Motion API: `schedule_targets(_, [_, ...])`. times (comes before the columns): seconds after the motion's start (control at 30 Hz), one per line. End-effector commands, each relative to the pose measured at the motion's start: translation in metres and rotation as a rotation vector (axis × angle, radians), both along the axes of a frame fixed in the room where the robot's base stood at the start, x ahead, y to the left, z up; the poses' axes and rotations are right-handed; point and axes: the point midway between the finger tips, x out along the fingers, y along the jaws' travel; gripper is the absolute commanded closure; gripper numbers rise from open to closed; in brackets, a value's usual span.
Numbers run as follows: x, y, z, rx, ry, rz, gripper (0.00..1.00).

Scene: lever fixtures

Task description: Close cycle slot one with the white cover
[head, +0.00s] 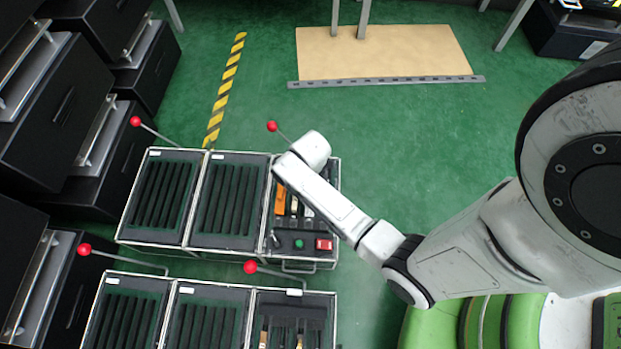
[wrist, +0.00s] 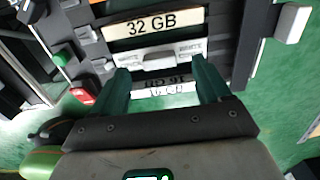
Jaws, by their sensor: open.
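In the wrist view, my gripper (wrist: 161,76) is open, its two green fingers apart. A white part (wrist: 160,59) with a raised middle lies between and just beyond the fingertips; it may be the white cover. I cannot tell whether the fingers touch it. A cream "32 GB" label (wrist: 154,24) is above it, and a partly hidden white label (wrist: 166,88) is below. In the head view, my arm's end hides the fingers over the right part of the upper fixture (head: 224,157). Nothing in view is clearly marked as slot one.
The upper fixture's panel has a green button (head: 299,244) and a red switch (head: 324,244). Red-ball levers (head: 135,121) (head: 272,126) rise behind it. A lower fixture (head: 222,288) stands in front, with levers too. Black drawers (head: 60,105) line the left.

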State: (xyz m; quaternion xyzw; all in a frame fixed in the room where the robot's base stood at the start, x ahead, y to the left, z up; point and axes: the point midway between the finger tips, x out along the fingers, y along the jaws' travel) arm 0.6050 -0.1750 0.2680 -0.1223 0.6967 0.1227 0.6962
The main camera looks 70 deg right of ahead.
Motion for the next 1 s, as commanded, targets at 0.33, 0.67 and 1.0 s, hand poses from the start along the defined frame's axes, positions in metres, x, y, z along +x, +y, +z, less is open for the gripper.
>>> schedule_targets(0.33, [-0.001, 0.001, -0.026, -0.001, -0.001, -0.001, 0.23])
schedule_targets(0.67, [-0.001, 0.001, -0.026, -0.001, -0.001, 0.0, 0.48])
schedule_targets(1.0, [-0.001, 0.001, -0.026, -0.001, -0.001, 0.0, 0.81])
